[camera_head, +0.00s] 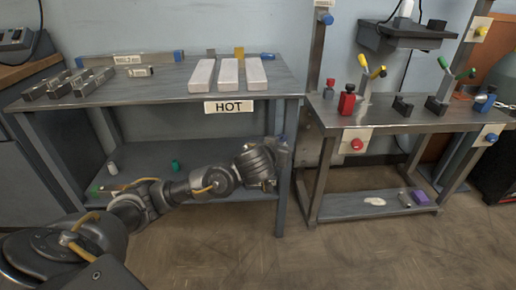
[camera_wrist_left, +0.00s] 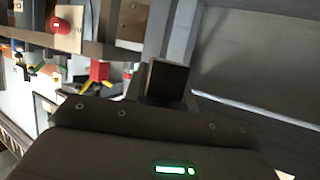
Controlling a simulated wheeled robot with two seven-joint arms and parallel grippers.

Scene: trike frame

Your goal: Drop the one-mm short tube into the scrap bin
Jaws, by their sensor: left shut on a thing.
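My left arm reaches in from the left in the head view. Its gripper (camera_head: 281,156) is in front of the right end of the left table, near the table's leg. It is shut on a small piece, most likely a tube. In the left wrist view a dark square-ended piece (camera_wrist_left: 168,80) stands out beyond the gripper body; the fingers are largely hidden. Several grey tubes (camera_head: 95,81) lie at the left of the table, and a shorter one (camera_head: 140,71) lies behind. I cannot make out a scrap bin for certain. My right gripper is not in view.
The left table (camera_head: 150,95) carries three white blocks (camera_head: 228,74) above a HOT label (camera_head: 229,107). A fixture bench (camera_head: 385,123) with clamps and a red button (camera_head: 356,144) stands to the right. A dark container (camera_head: 496,172) shows at the right edge. The floor in front is clear.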

